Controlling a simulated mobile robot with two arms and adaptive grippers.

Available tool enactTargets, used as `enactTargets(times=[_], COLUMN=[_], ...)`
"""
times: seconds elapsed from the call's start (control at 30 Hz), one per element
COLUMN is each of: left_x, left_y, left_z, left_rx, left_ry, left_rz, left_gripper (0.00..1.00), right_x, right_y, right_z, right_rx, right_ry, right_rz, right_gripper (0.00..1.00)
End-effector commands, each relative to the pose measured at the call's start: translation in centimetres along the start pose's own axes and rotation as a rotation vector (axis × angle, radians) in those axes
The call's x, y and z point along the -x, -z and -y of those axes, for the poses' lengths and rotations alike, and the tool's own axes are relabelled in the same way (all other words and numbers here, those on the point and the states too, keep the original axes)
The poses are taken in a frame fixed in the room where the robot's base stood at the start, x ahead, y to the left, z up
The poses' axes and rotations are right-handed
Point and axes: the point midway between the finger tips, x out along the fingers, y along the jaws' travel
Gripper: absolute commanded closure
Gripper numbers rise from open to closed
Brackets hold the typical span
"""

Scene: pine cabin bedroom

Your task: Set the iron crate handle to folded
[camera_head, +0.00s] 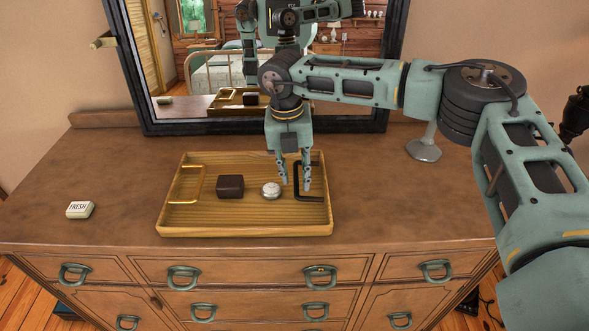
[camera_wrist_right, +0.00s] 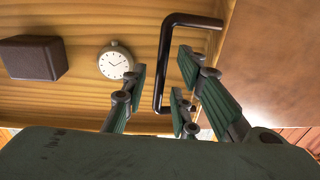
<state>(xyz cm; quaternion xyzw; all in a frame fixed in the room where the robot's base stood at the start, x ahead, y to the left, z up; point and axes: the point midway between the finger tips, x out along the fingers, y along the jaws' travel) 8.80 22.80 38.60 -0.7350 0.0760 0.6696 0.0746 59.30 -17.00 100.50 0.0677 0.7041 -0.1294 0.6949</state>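A wooden tray-like crate (camera_head: 245,230) sits on the dresser. Its dark iron handle (camera_head: 309,199), a squared U-shaped bar, is on the right side and extends inward from the right wall. A brass handle (camera_head: 186,184) is on the left side. My right gripper (camera_head: 296,187) points down over the right part of the crate, fingers apart. In the right wrist view the iron handle's long bar (camera_wrist_right: 163,70) lies between the open fingers (camera_wrist_right: 160,90); contact cannot be told. My left gripper is not in view.
A dark brown block (camera_head: 230,186) and a small round clock (camera_head: 271,190) lie in the crate, the clock close to my right fingers. A FRESH soap bar (camera_head: 80,210) is on the dresser (camera_head: 120,180) at left. A framed mirror (camera_head: 180,122) stands behind, a lamp-like base (camera_head: 424,151) at right.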

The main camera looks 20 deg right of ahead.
Motion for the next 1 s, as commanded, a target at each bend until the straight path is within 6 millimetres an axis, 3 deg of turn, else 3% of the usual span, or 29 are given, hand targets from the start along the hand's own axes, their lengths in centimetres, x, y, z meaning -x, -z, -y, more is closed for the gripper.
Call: enactTargets(times=[0.17,0.47,0.77,1.0], left_x=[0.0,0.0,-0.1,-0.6], left_y=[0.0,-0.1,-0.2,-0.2], left_z=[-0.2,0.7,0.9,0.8], left_rx=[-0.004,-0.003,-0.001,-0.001], left_ry=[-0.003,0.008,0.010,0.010], left_rz=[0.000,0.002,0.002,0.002], left_gripper=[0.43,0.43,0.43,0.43], right_x=[0.0,0.0,-0.1,-0.8], right_y=[0.0,0.0,0.0,0.0], right_z=[0.0,0.0,-0.1,-0.6], right_rx=[0.000,0.000,0.001,0.003], right_ry=[0.000,0.000,0.008,0.111], right_rz=[0.000,0.000,0.001,0.000], right_gripper=[0.74,1.00,1.00,1.00])
